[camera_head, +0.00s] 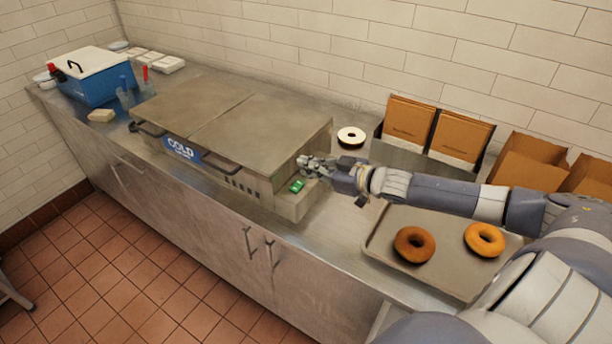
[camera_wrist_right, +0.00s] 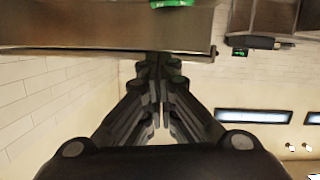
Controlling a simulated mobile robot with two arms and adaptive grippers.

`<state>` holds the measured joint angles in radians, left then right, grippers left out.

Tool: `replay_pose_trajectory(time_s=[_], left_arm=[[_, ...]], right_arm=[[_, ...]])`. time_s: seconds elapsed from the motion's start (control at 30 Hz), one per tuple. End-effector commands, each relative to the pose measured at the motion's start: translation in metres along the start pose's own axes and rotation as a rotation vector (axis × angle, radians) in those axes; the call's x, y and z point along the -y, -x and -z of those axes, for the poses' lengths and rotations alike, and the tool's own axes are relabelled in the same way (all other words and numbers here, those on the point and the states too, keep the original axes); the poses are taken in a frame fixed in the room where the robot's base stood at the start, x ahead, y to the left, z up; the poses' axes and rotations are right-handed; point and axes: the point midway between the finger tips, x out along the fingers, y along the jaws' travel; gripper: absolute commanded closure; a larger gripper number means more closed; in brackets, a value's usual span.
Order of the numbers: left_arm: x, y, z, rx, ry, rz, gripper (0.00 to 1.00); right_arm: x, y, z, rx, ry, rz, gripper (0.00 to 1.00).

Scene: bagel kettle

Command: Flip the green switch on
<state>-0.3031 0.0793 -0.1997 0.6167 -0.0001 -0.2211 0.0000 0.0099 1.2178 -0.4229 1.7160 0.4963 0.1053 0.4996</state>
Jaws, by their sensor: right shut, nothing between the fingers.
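The green switch (camera_head: 296,186) sits on the ledge at the right end of the metal cold unit (camera_head: 228,128). It also shows as a green shape (camera_wrist_right: 172,3) at the top edge of the right wrist view. My right gripper (camera_head: 304,163) is shut and empty, just beyond and slightly above the switch in the head view. In the right wrist view its fingertips (camera_wrist_right: 163,60) are together near the lower edge of a metal panel. I cannot tell whether they touch it. My left gripper is not in view.
A tray (camera_head: 375,240) with two bagels (camera_head: 415,244) lies under my right arm. A blue cooler (camera_head: 92,78) stands far left.

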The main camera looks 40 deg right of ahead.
Motion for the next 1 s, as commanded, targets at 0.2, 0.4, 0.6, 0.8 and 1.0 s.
replay_pose_trajectory(time_s=[0.2, 0.4, 0.6, 0.8, 1.0], left_arm=[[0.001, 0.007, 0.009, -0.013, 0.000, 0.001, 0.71], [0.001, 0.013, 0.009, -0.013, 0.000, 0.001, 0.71], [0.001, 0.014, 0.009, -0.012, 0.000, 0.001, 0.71], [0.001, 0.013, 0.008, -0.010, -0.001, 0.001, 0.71], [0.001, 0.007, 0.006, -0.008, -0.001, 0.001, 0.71]], right_arm=[[0.000, -0.016, -0.006, 0.003, -0.002, 0.000, 1.00], [0.000, -0.021, -0.029, 0.000, 0.000, 0.000, 1.00], [0.001, -0.023, -0.038, 0.000, 0.001, 0.001, 1.00], [0.001, -0.023, -0.038, 0.000, 0.002, 0.002, 1.00], [-0.001, -0.025, -0.045, 0.000, 0.002, 0.001, 1.00]])
